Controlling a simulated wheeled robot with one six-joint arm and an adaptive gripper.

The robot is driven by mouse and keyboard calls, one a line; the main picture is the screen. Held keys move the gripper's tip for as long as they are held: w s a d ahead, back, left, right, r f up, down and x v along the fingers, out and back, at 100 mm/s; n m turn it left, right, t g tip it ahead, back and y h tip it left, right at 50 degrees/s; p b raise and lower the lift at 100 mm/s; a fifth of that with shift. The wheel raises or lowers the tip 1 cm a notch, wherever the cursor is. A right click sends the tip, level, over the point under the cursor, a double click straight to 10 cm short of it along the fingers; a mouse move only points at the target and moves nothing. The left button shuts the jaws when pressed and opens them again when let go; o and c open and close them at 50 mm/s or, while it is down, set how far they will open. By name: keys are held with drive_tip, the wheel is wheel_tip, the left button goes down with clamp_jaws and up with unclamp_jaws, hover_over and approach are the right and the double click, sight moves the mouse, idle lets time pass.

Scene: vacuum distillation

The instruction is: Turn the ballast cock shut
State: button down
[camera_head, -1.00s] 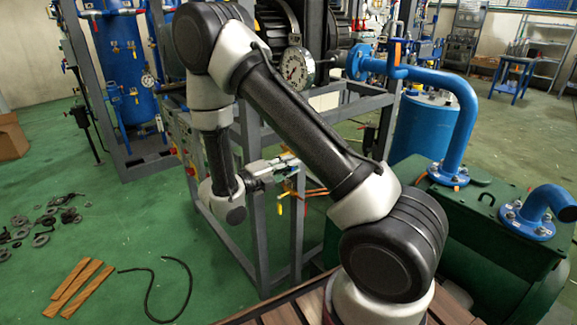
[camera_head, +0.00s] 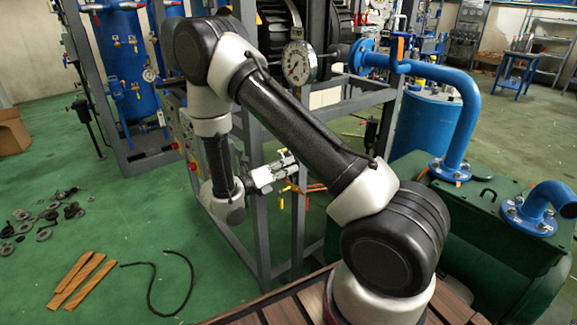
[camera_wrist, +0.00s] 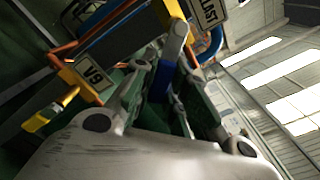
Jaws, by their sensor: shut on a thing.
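The ballast cock (camera_wrist: 174,42) shows in the wrist view as a grey rounded piece with a dark blue part below it, between my fingers. A label beside it (camera_wrist: 209,12) is partly cut off and ends in "LAST". My gripper (camera_wrist: 163,82) is shut on the cock's handle, with a finger on each side. In the head view my gripper (camera_head: 286,166) reaches to the right at the grey frame and is tilted slightly upward. The cock is too small and covered there to make out its angle.
A yellow tag marked V9 (camera_wrist: 90,74) and a yellow handle (camera_wrist: 44,118) lie close left of my fingers. Orange tubing (camera_wrist: 62,56) runs nearby. A pressure gauge (camera_head: 298,64) sits above on the grey frame (camera_head: 262,235). The green tank (camera_head: 455,225) stands right.

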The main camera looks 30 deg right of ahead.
drive_tip(key=shift+w+a+f+m, duration=0.1)
drive_tip(key=shift+w+f+m, duration=0.3)
drive_tip(key=shift+m, duration=1)
drive_tip(key=shift+w+a+f+m, duration=0.15)
drive_tip(key=shift+w+m, duration=0.6)
drive_tip(key=shift+m, duration=0.65)
drive_tip(key=shift+w+a+f+m, duration=0.15)
drive_tip(key=shift+w+m, duration=0.4)
drive_tip(key=shift+m, duration=0.85)
drive_tip(key=c, duration=1.4)
unclamp_jaws()
drive_tip(key=shift+w, duration=0.1)
drive_tip(key=a, duration=0.4)
drive_tip(key=s+a, duration=0.1)
drive_tip(key=a, duration=0.3)
drive_tip(key=s+a, duration=0.1)
drive_tip(key=a, duration=0.2)
drive_tip(key=shift+s+a, duration=0.2)
drive_tip(key=shift+a, duration=0.2)
drive_tip(key=shift+f, duration=0.1)
